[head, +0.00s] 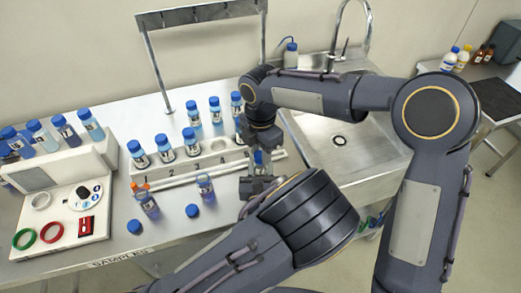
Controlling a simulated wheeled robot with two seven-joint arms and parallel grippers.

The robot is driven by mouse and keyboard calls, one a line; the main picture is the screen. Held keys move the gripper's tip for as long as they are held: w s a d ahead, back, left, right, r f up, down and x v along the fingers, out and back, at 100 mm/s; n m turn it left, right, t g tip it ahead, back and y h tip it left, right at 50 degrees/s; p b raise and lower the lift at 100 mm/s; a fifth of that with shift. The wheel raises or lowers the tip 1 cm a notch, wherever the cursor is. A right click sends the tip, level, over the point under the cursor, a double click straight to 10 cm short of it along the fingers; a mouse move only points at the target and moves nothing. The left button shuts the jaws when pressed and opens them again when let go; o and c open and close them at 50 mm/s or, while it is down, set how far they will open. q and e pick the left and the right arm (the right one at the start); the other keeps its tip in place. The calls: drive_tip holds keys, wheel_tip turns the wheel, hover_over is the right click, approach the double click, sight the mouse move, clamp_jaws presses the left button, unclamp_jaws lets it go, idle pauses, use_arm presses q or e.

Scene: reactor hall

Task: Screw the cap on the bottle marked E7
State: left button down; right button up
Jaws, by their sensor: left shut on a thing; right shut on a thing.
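A bottle (258,169) with bluish contents stands between my two grippers, in front of the right end of the numbered rack. My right gripper (258,148) points down over its top and is shut; a blue patch like a cap shows there, mostly hidden. My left gripper (258,184) comes in low from the right and is shut around the bottle's lower part. I cannot read a mark on this bottle, nor tell whether the cap sits on its neck. Two open bottles, one left (149,205) and one nearer the middle (205,188), stand on the bench.
Loose blue caps (192,211) lie near the front edge. Capped bottles (165,149) stand in the white rack (226,157), others behind it. A panel device (62,215) fills the left; a sink (345,150) lies right. A metal frame (157,62) rises behind.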

drive_tip(key=m, duration=0.7)
drive_tip(key=shift+m, duration=0.4)
drive_tip(key=m, duration=0.5)
drive_tip(key=shift+m, duration=0.3)
drive_tip(key=m, duration=1.1)
drive_tip(key=shift+f, duration=0.1)
drive_tip(key=o, duration=1.1)
drive_tip(key=shift+o, duration=0.2)
wheel_tip(320, 180, up, 12)
